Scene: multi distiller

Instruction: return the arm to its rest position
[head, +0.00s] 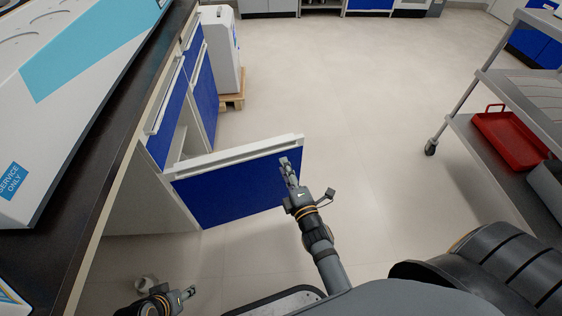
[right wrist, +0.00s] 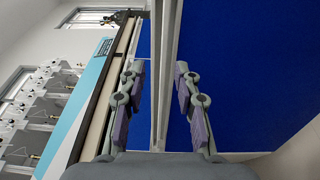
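The right gripper (head: 285,163) is at the free end of an open blue cabinet door (head: 235,188), just in front of its blue face in the head view. In the right wrist view, its two fingers (right wrist: 158,75) with purple pads are spread apart. The door's pale edge (right wrist: 166,80) runs through the gap between them, and I see no grip on it. The left gripper (head: 189,293) is low at the bottom left, near the counter's side. It is small and partly cut off, so its finger opening is unclear.
A dark counter (head: 110,120) with a large white and teal machine (head: 85,75) runs along the left. A white container (head: 222,48) stands on a wooden pallet beyond the door. A metal cart (head: 490,160) with a red tray (head: 515,138) is at right. The middle floor is clear.

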